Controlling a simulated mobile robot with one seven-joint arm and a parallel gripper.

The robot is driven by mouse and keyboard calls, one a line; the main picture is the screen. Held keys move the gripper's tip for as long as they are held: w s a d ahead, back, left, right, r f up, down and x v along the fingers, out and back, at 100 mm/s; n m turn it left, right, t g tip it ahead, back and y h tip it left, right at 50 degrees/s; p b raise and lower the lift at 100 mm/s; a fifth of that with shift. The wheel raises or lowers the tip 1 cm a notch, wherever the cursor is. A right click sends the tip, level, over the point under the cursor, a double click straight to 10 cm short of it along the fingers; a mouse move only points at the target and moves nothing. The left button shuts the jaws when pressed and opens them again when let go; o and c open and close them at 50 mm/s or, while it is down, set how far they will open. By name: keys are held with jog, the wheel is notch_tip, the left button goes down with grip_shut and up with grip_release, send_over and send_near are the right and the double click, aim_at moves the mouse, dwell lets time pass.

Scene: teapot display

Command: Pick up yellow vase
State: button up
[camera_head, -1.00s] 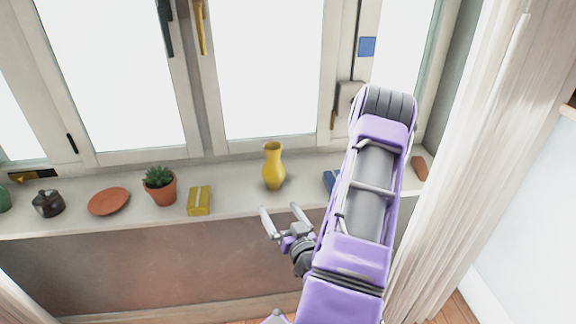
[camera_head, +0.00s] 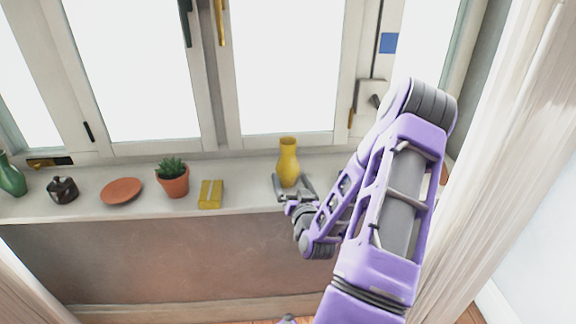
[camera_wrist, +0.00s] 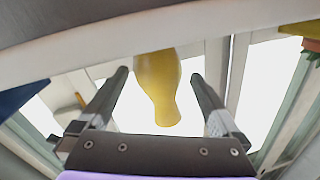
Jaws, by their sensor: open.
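The yellow vase (camera_head: 288,160) stands upright on the windowsill in the head view. My gripper (camera_head: 292,186) is open at the vase's lower part, with one finger on each side of it. In the wrist view the vase (camera_wrist: 157,85) appears upside down between the two open fingers of my gripper (camera_wrist: 160,82). Gaps show between the vase and both fingers there. The base of the vase is partly hidden by the gripper in the head view.
On the windowsill (camera_head: 240,190), left of the vase, are a yellow box (camera_head: 210,194), a potted plant (camera_head: 173,180), a terracotta plate (camera_head: 121,191), a dark pot (camera_head: 62,189) and a green vase (camera_head: 11,176). Window frames rise behind. A curtain (camera_head: 500,130) hangs at right.

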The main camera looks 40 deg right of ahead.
aim_at(287, 169)
jog(key=shift+x, duration=2.75)
jog(key=shift+d, duration=0.15)
jog(key=shift+c, duration=0.3)
jog(key=c, duration=1.4)
jog(key=shift+r, duration=0.1)
